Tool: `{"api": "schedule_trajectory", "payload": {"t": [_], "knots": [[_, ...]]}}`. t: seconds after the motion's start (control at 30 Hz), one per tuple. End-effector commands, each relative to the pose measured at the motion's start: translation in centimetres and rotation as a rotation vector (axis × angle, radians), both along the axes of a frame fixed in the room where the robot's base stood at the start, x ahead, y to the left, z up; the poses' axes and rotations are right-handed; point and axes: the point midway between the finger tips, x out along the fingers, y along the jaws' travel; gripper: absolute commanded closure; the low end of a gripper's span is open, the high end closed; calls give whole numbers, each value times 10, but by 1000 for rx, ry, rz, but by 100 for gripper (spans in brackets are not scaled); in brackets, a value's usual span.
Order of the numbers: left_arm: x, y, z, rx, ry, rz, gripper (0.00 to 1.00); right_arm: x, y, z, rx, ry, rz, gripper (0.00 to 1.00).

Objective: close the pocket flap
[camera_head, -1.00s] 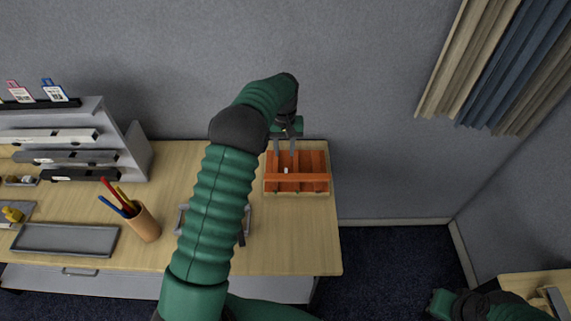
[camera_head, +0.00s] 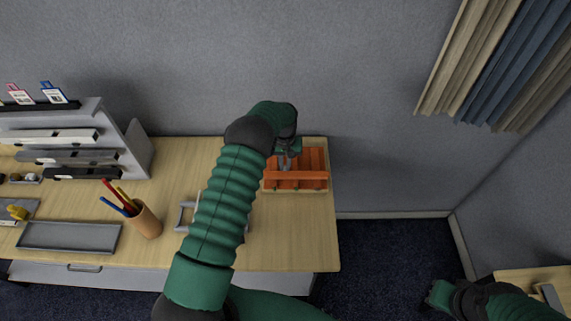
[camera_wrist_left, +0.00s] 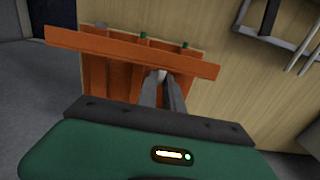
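An orange pocket unit (camera_head: 314,160) with upright dividers and a crossbar (camera_head: 312,175) sits at the table's right end. It also shows in the left wrist view (camera_wrist_left: 95,72), with the crossbar (camera_wrist_left: 110,45) across it. I cannot tell which part is the flap. My left gripper (camera_head: 285,164) reaches down into the unit behind the crossbar. In the left wrist view its two grey fingers (camera_wrist_left: 163,78) are close together at a small white piece (camera_wrist_left: 161,73); whether they grip it is unclear. My right gripper (camera_head: 436,297) is at the lower right, its fingers not readable.
A pen cup (camera_head: 147,222) and a grey tray (camera_head: 70,237) stand to the left, with a grey rack (camera_head: 125,138) behind. A grey frame (camera_head: 184,216) is partly hidden by my left arm. The wall (camera_head: 350,90) is close behind the table.

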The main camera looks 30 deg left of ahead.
Motion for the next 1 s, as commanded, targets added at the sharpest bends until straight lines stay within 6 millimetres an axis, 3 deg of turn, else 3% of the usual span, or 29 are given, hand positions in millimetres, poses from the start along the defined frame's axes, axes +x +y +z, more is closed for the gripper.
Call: {"api": "schedule_trajectory", "payload": {"t": [0.67,1.0], "knots": [[-1,-3,2,9,-20,-2,100,0,0,0,0,0,0,100],[-13,-10,2,87,-145,-3,100,0,0,-4,0,0,0,100]]}}
